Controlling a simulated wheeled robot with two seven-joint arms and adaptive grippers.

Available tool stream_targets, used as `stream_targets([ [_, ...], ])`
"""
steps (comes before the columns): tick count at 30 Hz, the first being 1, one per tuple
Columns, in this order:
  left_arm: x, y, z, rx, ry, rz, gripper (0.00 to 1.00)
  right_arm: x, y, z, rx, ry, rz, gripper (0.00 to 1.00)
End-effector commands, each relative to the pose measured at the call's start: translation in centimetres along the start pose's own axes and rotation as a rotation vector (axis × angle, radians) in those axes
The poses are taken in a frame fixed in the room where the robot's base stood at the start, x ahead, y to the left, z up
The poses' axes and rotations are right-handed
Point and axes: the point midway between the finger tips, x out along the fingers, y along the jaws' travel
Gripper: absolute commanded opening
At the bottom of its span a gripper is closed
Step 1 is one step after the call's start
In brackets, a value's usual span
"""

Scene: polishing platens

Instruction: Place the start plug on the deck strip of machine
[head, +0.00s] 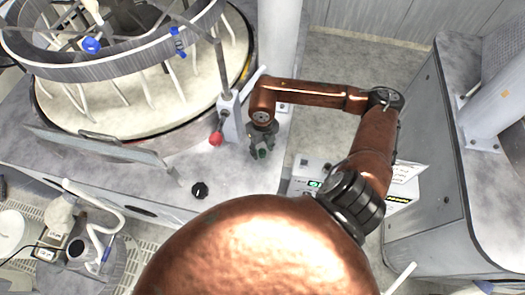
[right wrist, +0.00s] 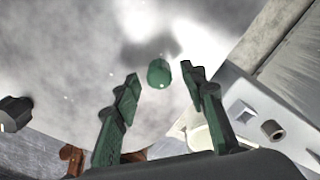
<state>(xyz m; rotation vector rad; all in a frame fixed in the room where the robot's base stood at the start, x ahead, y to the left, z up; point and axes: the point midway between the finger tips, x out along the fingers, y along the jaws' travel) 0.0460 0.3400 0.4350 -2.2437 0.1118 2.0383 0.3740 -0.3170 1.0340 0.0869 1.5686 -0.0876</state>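The start plug is a small green cylinder (right wrist: 158,73), in the right wrist view just past and between the fingertips of my right gripper (right wrist: 160,83). A gap shows on both sides of it, and neither finger touches it. In the head view the right gripper (head: 262,142) points down over the grey deck strip (head: 235,180) at the machine's front right, with the green plug (head: 263,153) at its tips. The fingers are open. Whether the plug's base rests on the deck is hard to tell. My left gripper is not in view.
A black knob (head: 200,190) sits on the deck left of the gripper. A red ball-ended lever (head: 216,139) and its grey bracket stand close by. The round platen (head: 130,95) is behind. A grey cabinet (head: 425,200) stands right, across a floor gap.

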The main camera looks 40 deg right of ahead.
Motion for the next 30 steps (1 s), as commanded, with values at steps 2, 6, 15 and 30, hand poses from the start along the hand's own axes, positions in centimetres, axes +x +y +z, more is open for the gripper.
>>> stream_targets([
  [2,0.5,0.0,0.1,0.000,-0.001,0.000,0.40,-1.5,0.0,0.1,-0.002,-0.005,-0.001,0.39],
  [6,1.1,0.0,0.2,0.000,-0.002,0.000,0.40,-4.6,0.0,0.1,-0.002,-0.004,-0.002,0.39],
  [15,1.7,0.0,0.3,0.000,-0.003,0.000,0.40,-9.5,0.0,0.0,0.000,-0.002,0.000,0.39],
  [30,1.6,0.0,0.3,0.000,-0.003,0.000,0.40,-10.7,0.0,-0.1,0.000,0.001,0.000,0.39],
])
